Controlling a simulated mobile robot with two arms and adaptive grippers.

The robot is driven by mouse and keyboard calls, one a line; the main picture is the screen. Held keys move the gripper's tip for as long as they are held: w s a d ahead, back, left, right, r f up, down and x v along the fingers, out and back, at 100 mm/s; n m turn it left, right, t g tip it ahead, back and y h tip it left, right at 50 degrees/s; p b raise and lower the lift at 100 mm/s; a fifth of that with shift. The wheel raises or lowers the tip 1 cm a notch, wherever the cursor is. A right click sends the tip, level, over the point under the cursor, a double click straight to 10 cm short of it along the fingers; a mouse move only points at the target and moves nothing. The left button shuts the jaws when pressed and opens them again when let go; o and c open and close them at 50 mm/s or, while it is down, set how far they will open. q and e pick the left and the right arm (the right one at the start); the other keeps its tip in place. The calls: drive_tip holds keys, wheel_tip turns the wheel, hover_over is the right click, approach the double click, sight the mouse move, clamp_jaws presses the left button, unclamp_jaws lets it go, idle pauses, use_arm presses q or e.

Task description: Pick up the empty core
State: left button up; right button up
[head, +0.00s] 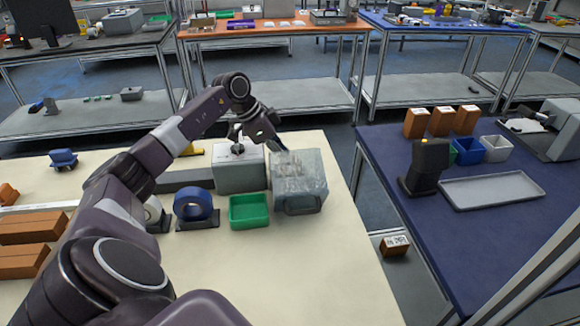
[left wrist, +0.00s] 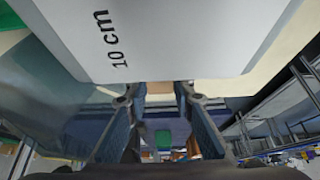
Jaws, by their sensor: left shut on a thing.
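My left gripper (head: 260,138) is above the far part of the cream table, over a white box (head: 238,178) and a grey box-shaped machine (head: 298,182). In the left wrist view the fingers (left wrist: 160,97) stand a little apart, shut on a small tan-brown piece (left wrist: 159,87) between their tips. I take this piece to be the empty core; only a sliver of it shows, and the arm and gripper hide it in the head view. A white surface marked "10 cm" (left wrist: 150,40) fills the top of the wrist view, close to the fingers. My right gripper is not in view.
A green bin (head: 249,212), a blue tape roll (head: 194,204) and a white roll (head: 154,212) stand near the grey machine. Brown boxes (head: 30,228) lie at the left. The cream table's front right is clear. A blue table (head: 460,255) stands to the right.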

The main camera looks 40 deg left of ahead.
use_arm(q)
wheel_tip(320, 180, up, 10)
idle(0.7)
drive_tip(key=shift+d, duration=0.1)
drive_tip(key=shift+n+y, duration=0.5)
drive_tip(key=shift+n, duration=0.3)
drive_tip(key=s+r, duration=0.1)
drive_tip(key=s, duration=0.1)
drive_tip(key=s+a+r, duration=0.1)
drive_tip(key=s, duration=0.1)
drive_tip(key=s+r, duration=0.1)
drive_tip(key=s, duration=0.2)
drive_tip(key=shift+s+a+r, duration=0.1)
drive_tip(key=shift+a+r, duration=0.05)
drive_tip(key=shift+a, duration=0.15)
drive_tip(key=s+d+f+m+h, duration=0.1)
drive_tip(key=s+d+f+m, duration=0.2)
drive_tip(key=s, duration=0.8)
drive_tip(key=shift+n, duration=0.7)
drive_tip(key=shift+d+f, duration=0.2)
drive_tip(key=shift+f, duration=1.5)
drive_tip(key=shift+d+f, duration=0.25)
drive_tip(key=shift+f, duration=1.4)
drive_tip(key=shift+d+f, duration=0.2)
drive_tip(key=shift+f, duration=1.5)
